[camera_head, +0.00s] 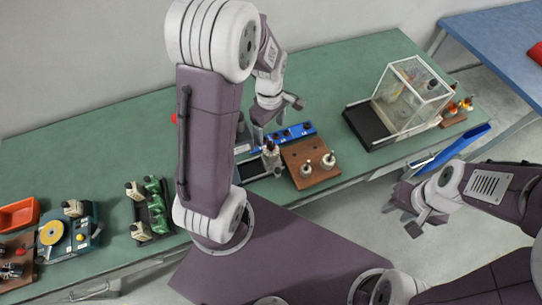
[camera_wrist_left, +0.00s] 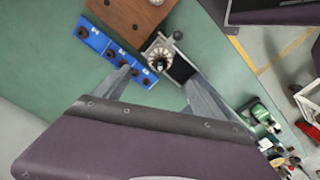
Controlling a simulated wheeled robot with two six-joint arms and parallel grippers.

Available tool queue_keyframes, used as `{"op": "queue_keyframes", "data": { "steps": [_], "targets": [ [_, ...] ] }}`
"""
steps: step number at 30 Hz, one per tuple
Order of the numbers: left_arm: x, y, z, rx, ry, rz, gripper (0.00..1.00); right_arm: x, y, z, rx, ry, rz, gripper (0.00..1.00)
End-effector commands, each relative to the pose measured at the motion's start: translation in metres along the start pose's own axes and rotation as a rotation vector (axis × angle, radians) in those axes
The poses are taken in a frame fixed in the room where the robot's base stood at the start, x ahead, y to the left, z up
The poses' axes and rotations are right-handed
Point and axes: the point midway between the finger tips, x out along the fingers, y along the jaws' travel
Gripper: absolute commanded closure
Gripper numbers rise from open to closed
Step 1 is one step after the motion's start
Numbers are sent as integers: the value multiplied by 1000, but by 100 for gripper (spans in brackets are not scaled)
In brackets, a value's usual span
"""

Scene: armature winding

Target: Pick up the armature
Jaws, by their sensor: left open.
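An armature (camera_wrist_left: 160,57) with a ribbed round top stands upright in a small grey fixture beside a blue strip. The fixture and armature (camera_head: 271,156) also show in the head view, just right of my left arm. Two more armatures (camera_head: 306,168) (camera_head: 328,160) stand on a brown board (camera_head: 312,178). My left gripper (camera_head: 280,110) is open and empty above the bench, behind the fixture. In the left wrist view its fingers (camera_wrist_left: 160,84) are spread either side of the armature, apart from it. My right gripper (camera_head: 417,215) appears open and empty over the floor.
The blue strip (camera_head: 292,134) with black sockets lies behind the brown board. A clear-walled box (camera_head: 412,95) and a black tray (camera_head: 368,126) stand at right. Green clamps (camera_head: 153,200) and a yellow-disc machine (camera_head: 52,233) stand at left. The green bench (camera_head: 330,75) is clear behind.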

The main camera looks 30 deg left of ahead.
Motion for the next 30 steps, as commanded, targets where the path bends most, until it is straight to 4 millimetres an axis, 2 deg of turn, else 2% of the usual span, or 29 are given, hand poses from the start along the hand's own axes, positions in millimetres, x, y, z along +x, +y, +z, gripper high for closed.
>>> {"op": "queue_keyframes", "data": {
  "steps": [1, 4, 10, 16, 23, 30],
  "targets": [
    [16, 0, 0, 0, 0, 0, 21, 16, 0, 2, 0, 0, 0, 64],
    [25, 0, 0, 0, 0, 0, 21, 25, 0, 3, 0, 0, 0, 64],
    [26, 0, 0, 0, 0, -1, 21, 23, 0, 2, 0, 0, 0, 64],
    [55, -1, 1, 0, -2, -5, 21, 22, 0, 2, 0, 0, 0, 64],
    [68, 0, 1, 0, -1, -3, 21, 20, 0, 2, 0, 0, 0, 64],
    [109, 2, 2, 0, -1, -4, 21, 17, 0, 2, 0, 0, 0, 64]
  ]
}}
